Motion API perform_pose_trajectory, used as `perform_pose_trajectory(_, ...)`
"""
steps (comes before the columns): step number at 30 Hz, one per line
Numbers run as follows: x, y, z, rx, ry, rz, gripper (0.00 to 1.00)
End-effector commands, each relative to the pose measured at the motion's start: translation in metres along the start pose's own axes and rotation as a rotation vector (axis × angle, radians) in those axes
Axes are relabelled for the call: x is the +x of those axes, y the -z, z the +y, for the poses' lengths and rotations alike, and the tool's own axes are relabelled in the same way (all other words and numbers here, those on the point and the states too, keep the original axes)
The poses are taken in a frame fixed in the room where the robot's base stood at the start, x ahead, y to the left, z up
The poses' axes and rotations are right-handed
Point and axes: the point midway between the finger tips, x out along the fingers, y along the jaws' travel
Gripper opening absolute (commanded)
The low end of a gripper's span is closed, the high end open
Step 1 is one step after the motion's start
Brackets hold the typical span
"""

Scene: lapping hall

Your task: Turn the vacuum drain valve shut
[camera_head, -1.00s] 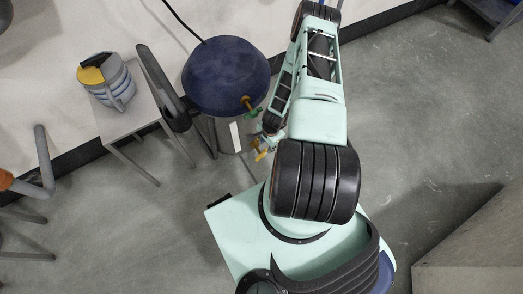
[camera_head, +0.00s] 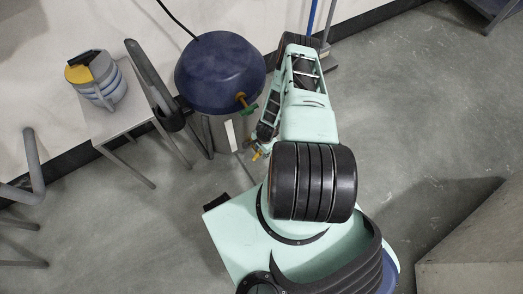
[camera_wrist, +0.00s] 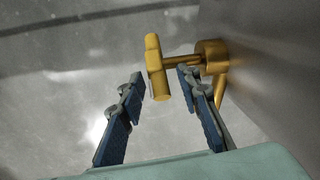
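The drain valve (camera_wrist: 211,57) is a brass fitting on the grey wall of a vessel. Its brass T-shaped handle (camera_wrist: 154,57) sticks out to the left, its bar nearly upright and slightly tilted in the wrist view. My gripper (camera_wrist: 160,76) is open, its two blue-padded fingers apart. The lower end of the bar appears between the fingertips; I see no grip on it and cannot tell the depth. In the head view the yellow handle (camera_head: 257,154) is small beside the grey vessel (camera_head: 217,133), and my arm partly hides the gripper.
A dark blue dome (camera_head: 220,72) tops the vessel, with a brass and green fitting (camera_head: 244,103) on its front. A small table (camera_head: 103,122) with a grey and yellow container (camera_head: 95,80) stands left. A pale block (camera_head: 475,250) stands lower right. Open floor lies between.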

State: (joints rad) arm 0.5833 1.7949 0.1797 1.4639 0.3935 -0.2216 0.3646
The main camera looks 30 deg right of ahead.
Motion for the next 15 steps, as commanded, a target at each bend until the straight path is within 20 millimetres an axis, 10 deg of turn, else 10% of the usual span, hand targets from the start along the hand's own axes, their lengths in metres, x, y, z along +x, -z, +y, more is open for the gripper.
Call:
perform_pose_trajectory(9,-0.0003,0.0001,0.0,0.0,0.0,0.0,0.0)
perform_pose_trajectory(15,-0.0001,0.0003,0.0001,0.001,0.0,-0.001,0.0)
